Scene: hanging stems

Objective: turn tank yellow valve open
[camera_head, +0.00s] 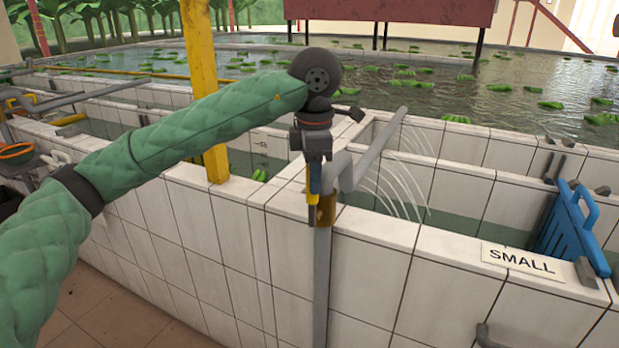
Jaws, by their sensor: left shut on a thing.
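The yellow valve (313,199) sits at the tiled tank's front corner, on a grey pipe. Its yellow handle points up, with a brass-coloured body (327,210) beside and below it. My left arm, in a green quilted sleeve, reaches in from the left. My left gripper (314,168) points down and is shut on the upper part of the valve handle. The gripper hides the handle's top. My right gripper is out of view.
The grey pipe (321,275) runs down the tank's outer wall, and a branch rises right, spraying water into the tank. A yellow post (202,70) stands behind my left arm. A blue slatted panel (567,232) and a "SMALL" sign (521,262) are at right.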

